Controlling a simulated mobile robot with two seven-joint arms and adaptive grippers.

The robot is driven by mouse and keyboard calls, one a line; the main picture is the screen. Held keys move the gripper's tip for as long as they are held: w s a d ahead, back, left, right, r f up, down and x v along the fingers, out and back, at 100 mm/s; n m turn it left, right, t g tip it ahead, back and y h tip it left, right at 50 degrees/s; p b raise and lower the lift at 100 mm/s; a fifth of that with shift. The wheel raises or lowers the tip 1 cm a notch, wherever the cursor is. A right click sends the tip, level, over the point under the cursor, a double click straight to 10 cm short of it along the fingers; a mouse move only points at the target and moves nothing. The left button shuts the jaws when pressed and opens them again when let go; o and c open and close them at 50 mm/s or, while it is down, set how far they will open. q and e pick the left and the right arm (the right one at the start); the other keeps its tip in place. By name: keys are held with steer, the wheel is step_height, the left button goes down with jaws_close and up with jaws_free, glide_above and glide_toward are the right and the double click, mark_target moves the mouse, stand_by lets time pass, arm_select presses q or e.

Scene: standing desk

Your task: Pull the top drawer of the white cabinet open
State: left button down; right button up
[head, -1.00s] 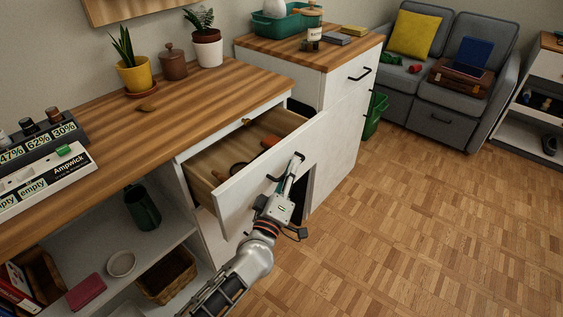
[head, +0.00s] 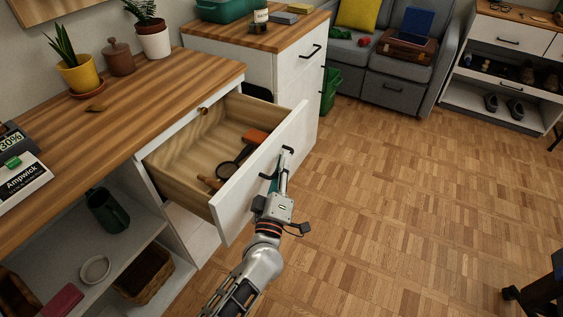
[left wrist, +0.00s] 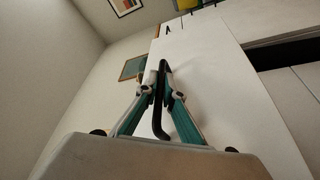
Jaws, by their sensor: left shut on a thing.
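The top drawer (head: 258,172) of the white cabinet stands well open under the wooden top. Its white front faces right, and a dark handle (head: 288,149) sits on it. My left gripper (head: 279,172) is at the drawer front, shut on the handle. In the left wrist view, the fingers (left wrist: 160,92) close around the dark handle (left wrist: 162,110), with the white drawer front (left wrist: 225,100) behind. Inside the drawer lie an orange item (head: 255,136) and a dark round item with a handle (head: 228,169). My right gripper is in neither view.
A second white cabinet (head: 297,85) stands behind the drawer. The parquet floor (head: 400,190) to the right is largely clear. A dark chair leg (head: 540,292) shows at lower right.

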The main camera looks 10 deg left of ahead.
arm_select(q)
steer(key=c, duration=2.5)
jaws_free()
steer(key=shift+f, duration=0.1)
steer(key=shift+s, duration=0.1)
steer(key=v, duration=1.1)
steer(key=shift+s, duration=0.4)
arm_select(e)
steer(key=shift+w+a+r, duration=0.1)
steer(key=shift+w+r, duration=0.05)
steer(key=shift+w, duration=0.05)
arm_select(q)
steer(key=shift+f, duration=0.1)
